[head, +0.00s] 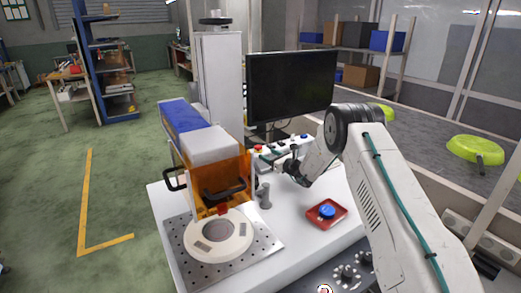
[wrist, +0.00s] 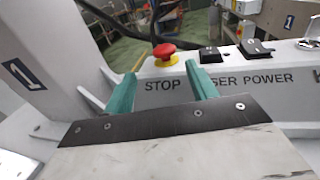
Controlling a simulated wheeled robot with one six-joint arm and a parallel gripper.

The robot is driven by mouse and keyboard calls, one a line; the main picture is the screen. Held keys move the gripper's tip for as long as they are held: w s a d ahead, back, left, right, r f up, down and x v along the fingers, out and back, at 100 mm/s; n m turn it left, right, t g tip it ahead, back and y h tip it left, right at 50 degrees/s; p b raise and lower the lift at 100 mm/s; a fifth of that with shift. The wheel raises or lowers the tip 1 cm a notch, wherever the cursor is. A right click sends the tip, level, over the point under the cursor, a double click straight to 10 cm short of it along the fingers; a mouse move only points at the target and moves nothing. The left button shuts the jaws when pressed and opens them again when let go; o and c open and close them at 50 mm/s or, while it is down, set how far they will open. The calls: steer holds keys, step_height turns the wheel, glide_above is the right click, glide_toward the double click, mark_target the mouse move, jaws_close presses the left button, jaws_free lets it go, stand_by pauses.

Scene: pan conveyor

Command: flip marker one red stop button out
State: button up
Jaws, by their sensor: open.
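The red stop button (wrist: 165,50) is a mushroom knob on a yellow collar, set on a white control panel lettered STOP. In the head view the red stop button (head: 258,148) shows small at the left end of the panel behind the machine's table. My gripper (wrist: 160,70) has two teal fingers, open and with nothing between them. In the wrist view the button shows beyond and between the fingertips; I see no contact. In the head view my gripper (head: 292,168) is in front of the panel, to the right of the button, its fingers hard to make out.
Black switches (wrist: 254,47) sit right of the button on the panel. An orange-shielded machine (head: 225,175) with a round plate (head: 240,248) stands left of my arm. A red tray (head: 313,216) with a blue item lies on the white table. A monitor (head: 290,88) stands behind.

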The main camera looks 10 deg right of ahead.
mark_target(262, 153)
steer(key=x, duration=0.4)
steer(key=shift+w+d, duration=0.2)
steer(key=shift+w, duration=0.35)
steer(key=shift+w+a, duration=0.3)
steer(key=shift+w, duration=0.15)
steer(key=shift+c, duration=0.3)
jaws_close()
steer(key=shift+r, duration=0.95)
steer(key=shift+o, duration=0.3)
jaws_free()
